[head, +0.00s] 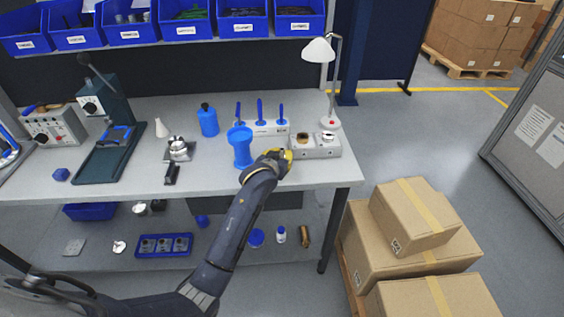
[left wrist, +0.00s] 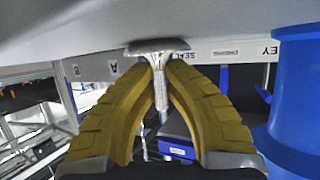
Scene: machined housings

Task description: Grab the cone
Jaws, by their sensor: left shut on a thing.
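My left gripper (head: 284,156) has yellow fingers and is at the front edge of the grey block on the bench. In the left wrist view the fingers (left wrist: 160,75) are shut on a silver metal part (left wrist: 158,47) with a wide flat head and a narrow stem. I cannot tell whether this part is the cone; in the head view the gripper hides it. A small pale cone-shaped thing (head: 161,129) stands upright on the bench further left, well apart from the gripper. My right gripper is not in view.
A blue spool-shaped stand (head: 240,148) is close left of the gripper; it also shows in the left wrist view (left wrist: 297,95). The grey block (head: 316,147) holds a silver piece. Behind are blue-handled tools (head: 260,110) in a rack and a lamp (head: 319,50).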

